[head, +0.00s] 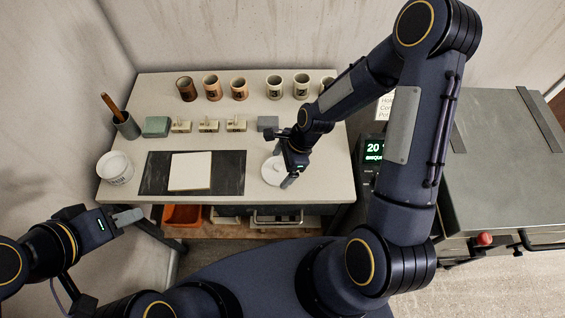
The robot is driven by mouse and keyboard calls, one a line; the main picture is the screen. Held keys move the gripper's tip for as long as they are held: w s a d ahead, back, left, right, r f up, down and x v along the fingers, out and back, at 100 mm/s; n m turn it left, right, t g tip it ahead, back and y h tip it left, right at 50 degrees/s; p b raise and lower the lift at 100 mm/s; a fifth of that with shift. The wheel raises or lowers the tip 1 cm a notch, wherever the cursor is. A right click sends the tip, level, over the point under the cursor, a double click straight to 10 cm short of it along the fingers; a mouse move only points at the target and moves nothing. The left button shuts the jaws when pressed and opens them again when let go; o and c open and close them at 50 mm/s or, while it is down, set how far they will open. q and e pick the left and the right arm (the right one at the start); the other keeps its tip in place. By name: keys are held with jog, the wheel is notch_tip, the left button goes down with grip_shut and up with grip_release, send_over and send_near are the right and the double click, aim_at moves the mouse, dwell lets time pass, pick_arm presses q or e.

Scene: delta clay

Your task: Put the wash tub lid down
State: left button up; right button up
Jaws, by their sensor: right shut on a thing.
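The wash tub lid (270,172) is a round white disc at the right front of the table. My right gripper (288,181) is shut on it from above and partly hides its right side. I cannot tell whether the lid touches the table top. The white wash tub (116,172) stands at the table's left front, its top showing pale. My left gripper (130,217) is off the table's front left corner, away from the tub; its finger gap is not clear.
A dark mat (229,173) with a white slab (190,171) lies left of the lid. Several cups (239,88) line the back, with small blocks (208,126) before them. A dark holder (127,125) with a brown stick stands at left. Bare table shows right of the lid.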

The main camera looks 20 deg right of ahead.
jog(key=shift+f, duration=0.15)
jog(key=o, duration=0.7)
jog(key=v, duration=1.2)
jog(key=shift+s+d+r+n+t+h+b, duration=0.15)
jog(key=shift+s+d+r+n+t, duration=0.55)
jog(key=shift+s+r+n, duration=1.85)
jog(key=shift+s+d+r+n+t+h+b, duration=0.25)
jog(key=shift+s+r+n+t, duration=0.8)
jog(key=shift+s+r+n, duration=1.45)
jog(key=shift+s+d+r+n+t+b, duration=0.1)
jog(key=shift+s+d+r+n+t, duration=0.65)
jog(key=shift+s+r+n, duration=1.8)
